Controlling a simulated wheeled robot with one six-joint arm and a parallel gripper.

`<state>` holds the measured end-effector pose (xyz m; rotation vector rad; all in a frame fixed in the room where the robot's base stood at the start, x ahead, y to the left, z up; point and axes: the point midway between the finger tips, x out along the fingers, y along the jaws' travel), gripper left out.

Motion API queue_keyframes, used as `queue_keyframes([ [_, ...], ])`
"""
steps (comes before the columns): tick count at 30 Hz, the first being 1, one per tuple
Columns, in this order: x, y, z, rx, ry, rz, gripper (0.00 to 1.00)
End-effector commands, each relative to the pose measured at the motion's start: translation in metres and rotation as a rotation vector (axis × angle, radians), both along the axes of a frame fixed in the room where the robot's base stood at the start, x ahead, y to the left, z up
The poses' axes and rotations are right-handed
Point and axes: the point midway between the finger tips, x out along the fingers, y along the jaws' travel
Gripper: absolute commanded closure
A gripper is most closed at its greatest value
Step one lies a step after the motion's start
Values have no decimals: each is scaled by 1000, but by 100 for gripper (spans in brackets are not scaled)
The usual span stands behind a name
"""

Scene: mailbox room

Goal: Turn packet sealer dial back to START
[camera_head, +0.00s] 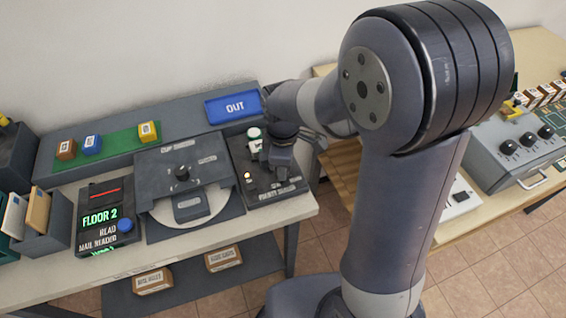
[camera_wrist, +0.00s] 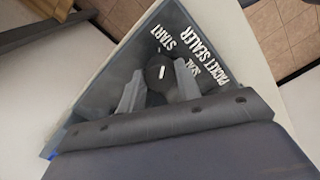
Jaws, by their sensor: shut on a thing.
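The packet sealer (camera_head: 262,195) is a dark panel at the right end of the near bench. A small orange light and a white-and-green part show on it in the head view. In the wrist view its face (camera_wrist: 205,45) carries the words START, PACKET SEALER and a partly covered label. The dark round dial (camera_wrist: 158,72) with a white mark sits between my gripper's two grey fingers (camera_wrist: 158,88). My gripper is shut on the dial. In the head view my gripper (camera_head: 280,165) is over the sealer and my wrist hides the dial.
Left of the sealer stands a dark machine with a round white plate (camera_head: 190,212) and a black knob. A blue OUT tray (camera_head: 232,107) is behind. A FLOOR 2 display box (camera_head: 105,218) is further left. A grey control box (camera_head: 515,150) stands on the right bench.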

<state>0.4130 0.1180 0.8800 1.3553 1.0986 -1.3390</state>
Motion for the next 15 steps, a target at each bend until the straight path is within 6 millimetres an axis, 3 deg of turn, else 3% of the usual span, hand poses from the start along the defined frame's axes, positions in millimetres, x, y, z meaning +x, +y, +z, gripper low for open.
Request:
queue_keyframes([
  [15, 1, 0, 1, 2, -3, 242, 91],
])
